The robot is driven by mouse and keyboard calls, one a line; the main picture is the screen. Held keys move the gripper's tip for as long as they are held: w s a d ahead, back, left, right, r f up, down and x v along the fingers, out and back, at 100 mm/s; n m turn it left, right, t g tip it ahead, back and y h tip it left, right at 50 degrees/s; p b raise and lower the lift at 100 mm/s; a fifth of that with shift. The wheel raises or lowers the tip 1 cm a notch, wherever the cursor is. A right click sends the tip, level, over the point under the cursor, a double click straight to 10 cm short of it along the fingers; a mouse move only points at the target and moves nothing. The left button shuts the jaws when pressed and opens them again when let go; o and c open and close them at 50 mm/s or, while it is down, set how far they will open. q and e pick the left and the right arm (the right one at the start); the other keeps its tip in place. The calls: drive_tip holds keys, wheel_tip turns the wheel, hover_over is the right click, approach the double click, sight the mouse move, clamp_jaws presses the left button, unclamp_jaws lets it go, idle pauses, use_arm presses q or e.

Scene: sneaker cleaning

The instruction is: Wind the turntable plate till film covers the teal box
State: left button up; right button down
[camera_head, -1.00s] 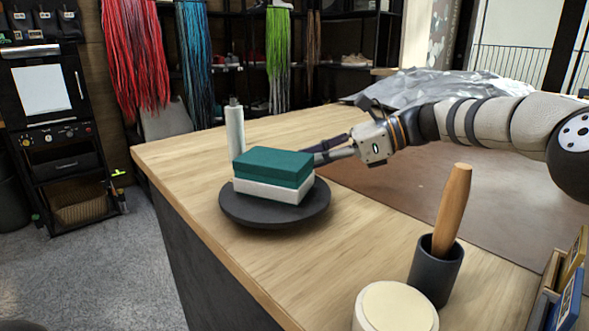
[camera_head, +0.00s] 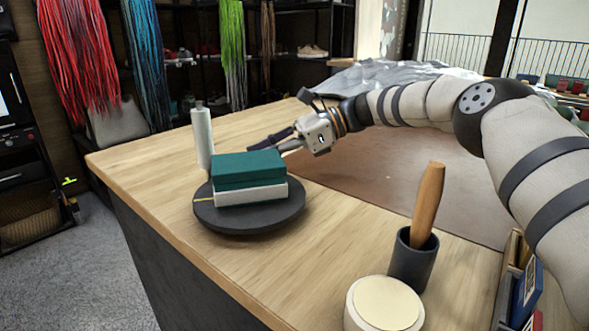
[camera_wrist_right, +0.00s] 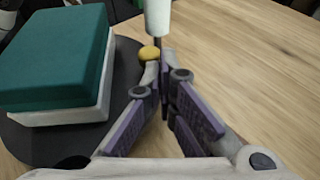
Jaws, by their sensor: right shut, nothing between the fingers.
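The teal box (camera_head: 248,168) sits on a white block (camera_head: 252,193) on the dark round turntable plate (camera_head: 250,220). Its visible top and sides look bare teal. A white film roll (camera_head: 203,138) stands upright behind the plate at the left; its lower part shows in the right wrist view (camera_wrist_right: 158,17). My right gripper (camera_head: 254,148) is low behind the box, its tips partly hidden by it. In the right wrist view the gripper (camera_wrist_right: 161,72) is shut and empty, its tips close to a yellow knob (camera_wrist_right: 149,53); contact is unclear. My left gripper is out of view.
A dark cup (camera_head: 413,262) with a wooden-handled tool (camera_head: 428,205) and a round cream-topped container (camera_head: 387,303) stand at the front right. A brown mat (camera_head: 390,187) covers the table's right part. Wood around the plate's front is clear.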

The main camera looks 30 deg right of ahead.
drive_tip(key=shift+w+a, duration=0.55)
drive_tip(key=shift+a, duration=0.35)
drive_tip(key=shift+w+a, duration=0.3)
drive_tip(key=shift+a, duration=0.55)
drive_tip(key=shift+w+a, duration=0.1)
drive_tip(key=shift+a, duration=0.2)
drive_tip(key=shift+d, duration=0.1)
